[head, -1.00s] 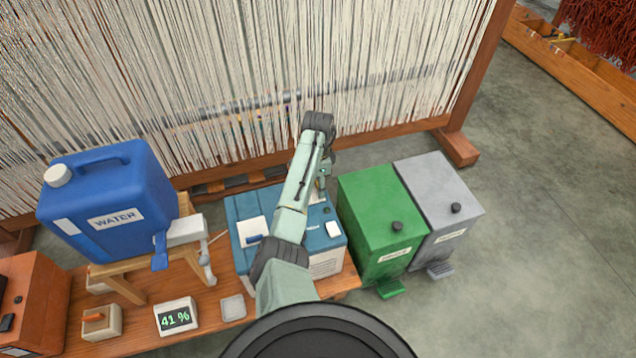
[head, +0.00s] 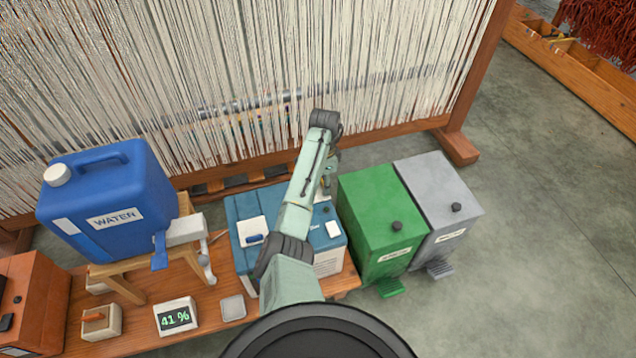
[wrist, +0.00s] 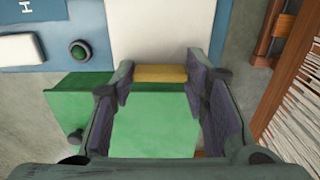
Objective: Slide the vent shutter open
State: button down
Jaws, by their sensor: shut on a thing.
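The blue box (head: 246,208) stands on the wooden bench, partly behind my arm in the head view. Its blue top (wrist: 70,18) fills the upper left of the wrist view. A plain white plate (wrist: 165,32), which looks like the vent shutter, lies on that top. A yellow bar (wrist: 160,73) is at the plate's near edge. My gripper (wrist: 160,79) has one finger on each side of the bar and is shut on it. In the head view my arm hides most of the gripper and the plate.
A round dark button (wrist: 80,50) and a white pad (wrist: 18,48) sit left of the plate. A green bin (head: 368,195) and a grey bin (head: 432,185) stand close right of the box. The loom's threads (head: 240,80) rise behind. A blue water can (head: 110,190) stands left.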

jog(key=w+d+b, duration=0.1)
jog(key=w+d, duration=0.1)
jog(key=d, duration=0.4)
jog(key=c, duration=0.9)
grip_release()
jog(key=shift+r, duration=0.1)
notch_tip(320, 180, up, 12)
jog(key=shift+f, duration=0.1)
